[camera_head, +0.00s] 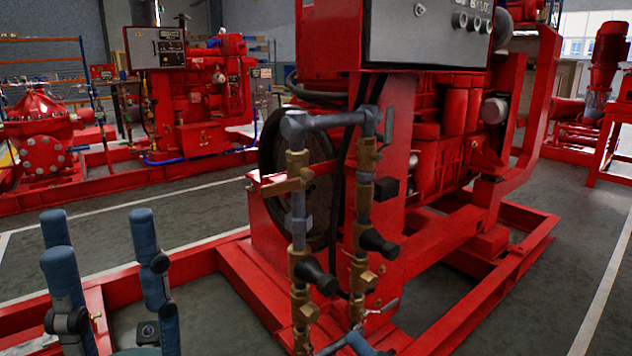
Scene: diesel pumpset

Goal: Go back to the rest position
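My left gripper (100,235) shows at the lower left of the head view. Its blue-grey fingers point up and stand well apart, with nothing between them. It is open and empty, in front of the red base frame and left of the pipework. My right gripper is not in view. The red diesel pumpset (440,130) fills the middle and right, with brass and grey pipework (300,210) with black-handled valves at its front. The fingers appear apart from the pipework.
A grey control panel (425,35) sits high on the pumpset. The red base frame (250,285) runs low across the front. A second red pumpset (195,100) and a red pump (42,135) stand behind at left. Grey floor (560,250) is clear at right.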

